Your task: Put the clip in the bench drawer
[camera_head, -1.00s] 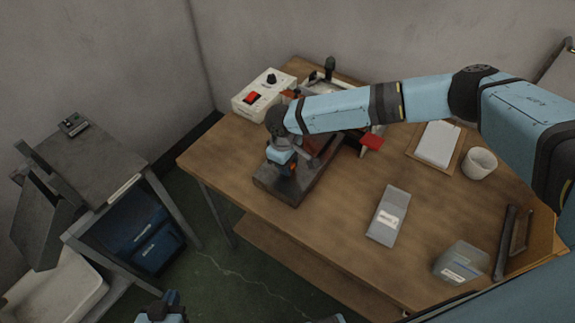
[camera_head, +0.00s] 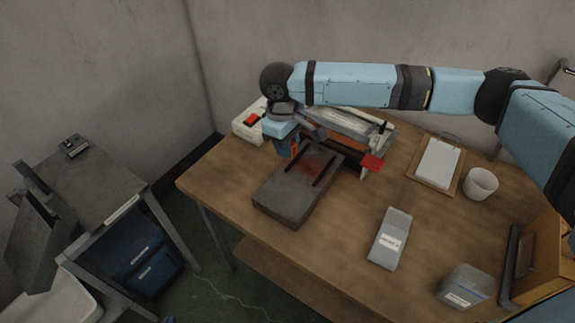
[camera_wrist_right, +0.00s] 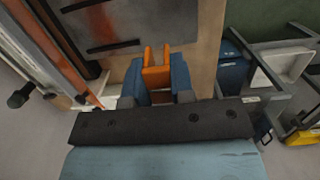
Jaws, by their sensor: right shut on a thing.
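The orange clip (camera_wrist_right: 156,76) is held between the blue fingers of my right gripper (camera_wrist_right: 158,88); a bit of its orange shows in the head view (camera_head: 294,150). The right gripper (camera_head: 288,143) is over the far left end of the dark plate (camera_head: 290,200), pointing down. Only a tiny blue sliver of my left gripper (camera_head: 168,320) shows at the bottom edge of the head view; its fingers are hidden. A wooden box-like part with a dark bar handle (camera_head: 511,265) is at the right; I cannot tell whether it is the bench drawer.
A grey stand with blue drawers (camera_head: 148,255) is left.

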